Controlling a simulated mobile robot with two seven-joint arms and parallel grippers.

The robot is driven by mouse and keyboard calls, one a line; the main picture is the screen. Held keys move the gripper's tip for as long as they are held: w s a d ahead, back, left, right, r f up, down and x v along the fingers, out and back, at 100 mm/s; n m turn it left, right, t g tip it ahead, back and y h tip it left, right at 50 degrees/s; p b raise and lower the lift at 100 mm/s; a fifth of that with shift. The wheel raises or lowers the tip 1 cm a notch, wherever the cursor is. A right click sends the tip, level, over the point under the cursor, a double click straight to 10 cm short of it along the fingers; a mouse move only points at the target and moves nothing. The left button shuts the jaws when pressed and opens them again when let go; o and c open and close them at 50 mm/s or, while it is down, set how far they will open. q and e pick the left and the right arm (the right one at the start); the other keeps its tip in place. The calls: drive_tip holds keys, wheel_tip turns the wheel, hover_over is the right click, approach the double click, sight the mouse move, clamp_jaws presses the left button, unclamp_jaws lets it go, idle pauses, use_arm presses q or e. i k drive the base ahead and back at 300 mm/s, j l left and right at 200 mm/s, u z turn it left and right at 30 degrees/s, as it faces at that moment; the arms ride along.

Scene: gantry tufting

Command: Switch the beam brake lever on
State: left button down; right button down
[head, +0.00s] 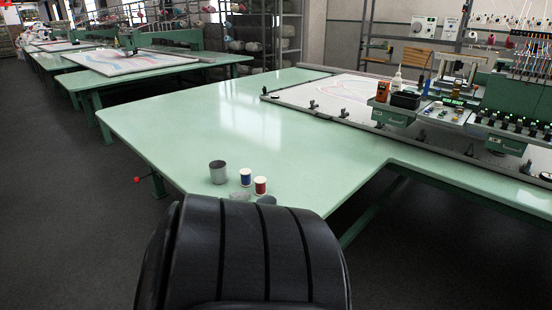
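A small red knob (137,179) on a short thin rod sticks out to the left below the near corner of the green table (200,130). It looks like a lever; no label is readable, and I cannot tell whether it is on or off. No other candidate for the beam brake lever is clear in the head view. Neither of my grippers is in view.
A grey cup (218,172), a blue spool (246,177) and a red spool (260,186) stand near the table's front edge. A large black ribbed shape (245,255) blocks the bottom middle. A green tufting machine (510,95) stands right. The dark floor (60,220) at left is clear.

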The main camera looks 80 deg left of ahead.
sight(137, 181)
drive_tip(key=j+u, duration=0.1)
drive_tip(key=u, duration=3.6)
drive_tip(key=i+j+z, duration=0.35)
drive_tip(key=i+j, duration=0.45)
drive_tip(key=i, duration=0.45)
drive_tip(key=i+j+z, duration=0.35)
drive_tip(key=i+j, duration=0.75)
